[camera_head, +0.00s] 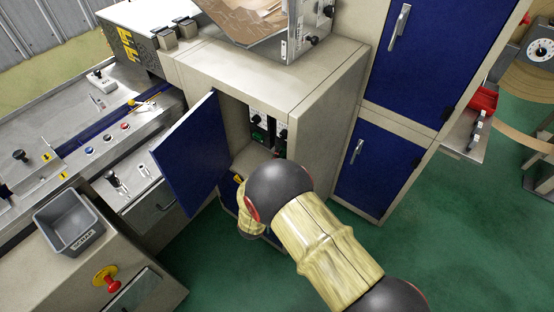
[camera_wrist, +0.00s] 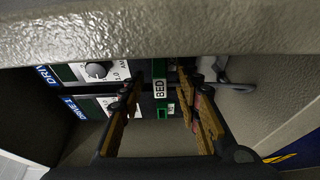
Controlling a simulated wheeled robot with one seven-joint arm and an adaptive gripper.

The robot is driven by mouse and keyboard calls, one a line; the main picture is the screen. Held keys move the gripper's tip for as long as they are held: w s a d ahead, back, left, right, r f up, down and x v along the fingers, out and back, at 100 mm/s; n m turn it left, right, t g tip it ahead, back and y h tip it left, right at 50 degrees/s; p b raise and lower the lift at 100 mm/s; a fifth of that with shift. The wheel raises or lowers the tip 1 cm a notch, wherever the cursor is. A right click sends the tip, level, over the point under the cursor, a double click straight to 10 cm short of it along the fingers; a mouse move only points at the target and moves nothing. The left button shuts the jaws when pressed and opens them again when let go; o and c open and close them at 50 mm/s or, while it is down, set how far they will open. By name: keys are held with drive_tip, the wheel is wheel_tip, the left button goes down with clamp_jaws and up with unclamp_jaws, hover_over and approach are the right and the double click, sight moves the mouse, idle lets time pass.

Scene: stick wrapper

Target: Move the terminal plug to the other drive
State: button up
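A green terminal plug (camera_wrist: 160,88) with a white "BED" label sits at a drive front in the wrist view, and a cable shows to its right. Two drives stand in the cabinet: one marked "DRI..." with a dial (camera_wrist: 96,71), and one marked "DRIVE 1" (camera_wrist: 90,108). In the head view, a drive panel with green on it (camera_head: 259,128) shows inside the open cabinet. My gripper (camera_wrist: 163,82) is open, with one finger on each side of the plug. Gaps show between fingers and plug; I cannot tell if they touch it. In the head view my arm hides the gripper.
The cabinet's blue door (camera_head: 190,155) stands open to the left. The beige cabinet top edge (camera_wrist: 160,30) runs close across the wrist view. A grey scrap bin (camera_head: 68,222) and a red emergency button (camera_head: 107,280) are at the left.

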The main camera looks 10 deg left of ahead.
drive_tip(key=s, duration=1.1)
drive_tip(key=shift+s+a, duration=0.25)
drive_tip(key=shift+s, duration=0.15)
